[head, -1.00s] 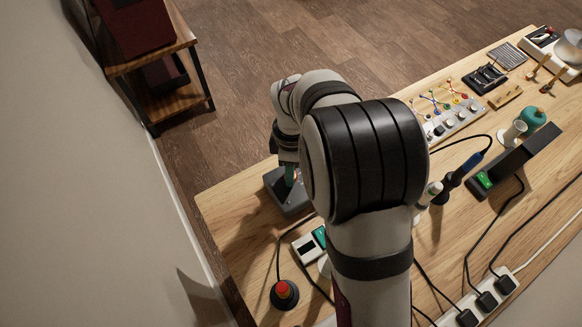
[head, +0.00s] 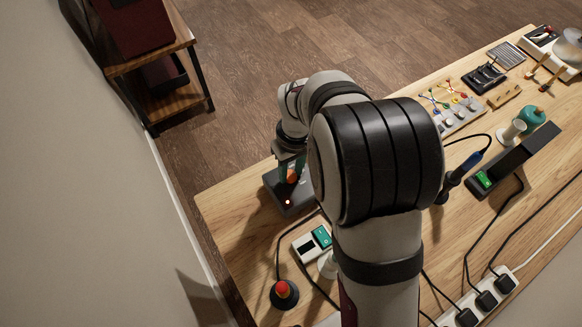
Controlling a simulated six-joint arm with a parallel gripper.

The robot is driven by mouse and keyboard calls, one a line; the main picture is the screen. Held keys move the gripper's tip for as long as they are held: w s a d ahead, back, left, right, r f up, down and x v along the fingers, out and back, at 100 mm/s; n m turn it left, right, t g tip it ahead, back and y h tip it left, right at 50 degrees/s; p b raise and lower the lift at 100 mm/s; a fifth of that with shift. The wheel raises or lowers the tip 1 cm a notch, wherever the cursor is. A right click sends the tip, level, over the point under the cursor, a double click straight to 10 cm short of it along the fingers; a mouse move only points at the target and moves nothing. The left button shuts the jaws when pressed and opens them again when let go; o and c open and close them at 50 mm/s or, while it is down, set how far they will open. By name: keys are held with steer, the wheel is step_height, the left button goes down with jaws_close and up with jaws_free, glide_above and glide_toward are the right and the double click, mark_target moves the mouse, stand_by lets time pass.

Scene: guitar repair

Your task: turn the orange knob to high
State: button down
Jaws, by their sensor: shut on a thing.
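The orange knob (head: 291,177) is on a dark grey box (head: 285,207) at the left end of the workbench. My gripper (head: 290,169) points down over the box, with its fingers shut on the orange knob. The fingers and wrist partly cover the knob, and I cannot read its setting. A small reddish-white light (head: 288,202) glows on the box's near side.
A white unit with a green rocker switch (head: 321,237) and a red push button on a black base (head: 283,293) stand nearby. A soldering iron (head: 462,177), a black holder (head: 520,158) and a power strip (head: 488,302) are to the right. My arm hides the bench's middle.

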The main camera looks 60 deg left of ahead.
mark_target(295, 176)
steer(key=m, duration=0.4)
steer(key=shift+m, duration=0.3)
steer(key=shift+d+m+y, duration=0.1)
steer(key=shift+m+y, duration=0.2)
steer(key=shift+m, duration=2)
steer(key=c, duration=0.5)
jaws_free()
steer(key=shift+c, duration=0.2)
steer(key=shift+r, duration=0.1)
step_height(295, 176, up, 16)
steer(key=shift+w+d+f, duration=0.2)
steer(key=shift+w+d, duration=0.05)
steer(key=shift+d, duration=0.1)
